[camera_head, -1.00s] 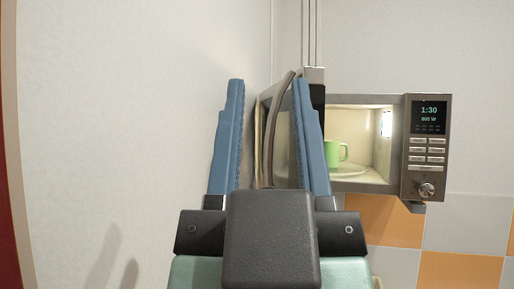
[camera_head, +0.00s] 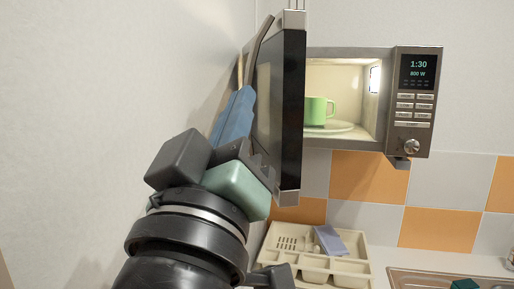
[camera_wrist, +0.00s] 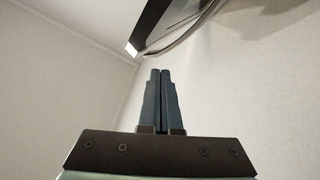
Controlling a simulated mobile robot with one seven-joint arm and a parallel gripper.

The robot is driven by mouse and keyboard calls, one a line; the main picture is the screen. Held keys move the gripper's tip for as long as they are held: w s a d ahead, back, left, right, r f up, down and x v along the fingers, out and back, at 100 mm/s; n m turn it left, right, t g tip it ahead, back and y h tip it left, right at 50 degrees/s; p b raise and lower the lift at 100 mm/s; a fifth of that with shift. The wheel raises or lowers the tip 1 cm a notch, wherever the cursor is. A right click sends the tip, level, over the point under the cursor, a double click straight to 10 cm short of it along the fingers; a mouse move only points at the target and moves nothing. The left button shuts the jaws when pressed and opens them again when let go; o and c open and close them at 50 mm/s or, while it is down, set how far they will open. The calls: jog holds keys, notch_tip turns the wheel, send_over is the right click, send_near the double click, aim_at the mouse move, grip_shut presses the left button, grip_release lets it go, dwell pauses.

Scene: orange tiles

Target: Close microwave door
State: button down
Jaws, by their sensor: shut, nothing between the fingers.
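The microwave (camera_head: 420,100) is mounted on the wall, with its lit cavity showing. Its door (camera_head: 292,110) stands wide open on the left, swung out toward me. The curved door handle (camera_head: 262,40) is on the door's left, outer side. A green mug (camera_head: 318,109) stands on the glass turntable inside. My gripper (camera_head: 240,96) is shut and empty, between the left wall and the door's outer face, near the handle. In the wrist view the shut fingers (camera_wrist: 160,75) point up below the dark door and handle (camera_wrist: 180,25); contact cannot be told.
A beige cutlery tray (camera_head: 350,268) with a blue cloth (camera_head: 329,240) lies on the counter below. A sink edge (camera_head: 440,275) is at lower right. The plain wall (camera_head: 120,110) is close on the left. Orange and grey tiles (camera_head: 368,180) cover the back wall.

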jog(key=w+a+f+n+g+h, duration=0.1)
jog(key=a+f+n+g+h, duration=0.2)
jog(key=f+n+g+h, duration=0.45)
jog(key=shift+m+g+y, duration=0.25)
jog(key=shift+g+y, duration=0.3)
jog(key=shift+y, duration=0.1)
jog(key=p+x, duration=0.1)
jog(key=x, duration=0.2)
jog(key=p+x, duration=0.1)
jog(key=x, duration=0.2)
jog(key=p+x, duration=0.1)
jog(key=x, duration=0.2)
jog(key=shift+w+f+p, duration=0.1)
jog(key=shift+f+p, duration=0.2)
jog(key=shift+f, duration=0.1)
jog(key=shift+w+d+f, duration=0.1)
jog(key=shift+w+d, duration=0.1)
jog(key=shift+w, duration=0.2)
